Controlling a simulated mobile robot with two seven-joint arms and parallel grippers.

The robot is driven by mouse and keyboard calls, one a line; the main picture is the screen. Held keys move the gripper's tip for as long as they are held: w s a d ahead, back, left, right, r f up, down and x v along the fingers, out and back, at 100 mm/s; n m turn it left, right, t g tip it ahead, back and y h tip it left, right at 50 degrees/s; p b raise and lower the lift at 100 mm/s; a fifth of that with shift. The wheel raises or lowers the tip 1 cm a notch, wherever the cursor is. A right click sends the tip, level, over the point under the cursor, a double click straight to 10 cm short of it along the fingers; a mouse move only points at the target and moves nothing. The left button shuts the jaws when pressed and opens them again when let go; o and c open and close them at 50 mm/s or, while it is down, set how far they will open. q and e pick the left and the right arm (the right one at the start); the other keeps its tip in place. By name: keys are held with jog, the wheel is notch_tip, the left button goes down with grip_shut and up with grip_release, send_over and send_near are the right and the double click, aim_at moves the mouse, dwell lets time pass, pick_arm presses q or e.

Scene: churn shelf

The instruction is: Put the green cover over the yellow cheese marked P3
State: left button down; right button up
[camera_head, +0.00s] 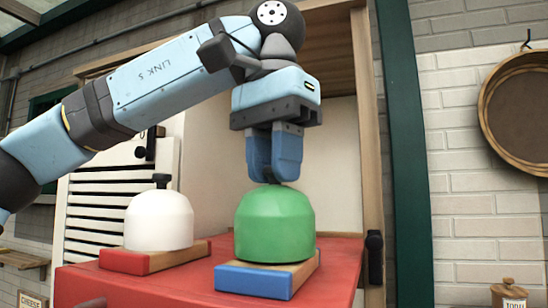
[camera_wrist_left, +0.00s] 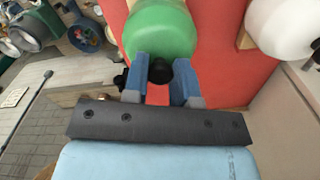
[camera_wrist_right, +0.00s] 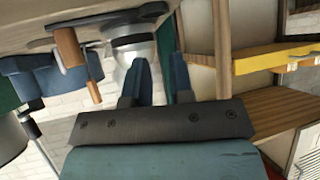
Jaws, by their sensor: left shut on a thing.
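The green cover (camera_head: 275,226) is a dome with a dark knob (camera_wrist_left: 160,71). It stands upright on a wooden board with a blue front (camera_head: 252,279), on the red shelf top. My left gripper (camera_head: 274,178) is above the cover, pointing down, its fingers shut on the knob. The cover also shows in the left wrist view (camera_wrist_left: 160,28). No yellow cheese and no P3 mark show; whether something is under the cover is hidden. My right gripper (camera_wrist_right: 162,72) shows in the right wrist view, with an empty gap between its fingers.
A white cover (camera_head: 159,219) with a dark knob stands on a red-fronted board (camera_head: 124,262) to the left. The red top (camera_head: 180,289) is bare in front. A wooden post (camera_head: 368,150) and green post (camera_head: 408,150) rise on the right. A yellow-edged shelf (camera_wrist_right: 270,59) is near my right gripper.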

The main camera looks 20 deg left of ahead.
pick_arm(q)
jog(key=shift+f, duration=0.25)
jog(key=c, duration=0.8)
grip_release()
jog(key=shift+c, duration=0.2)
jog(key=shift+r, duration=0.1)
notch_tip(320, 180, up, 14)
jog(key=shift+f, duration=0.25)
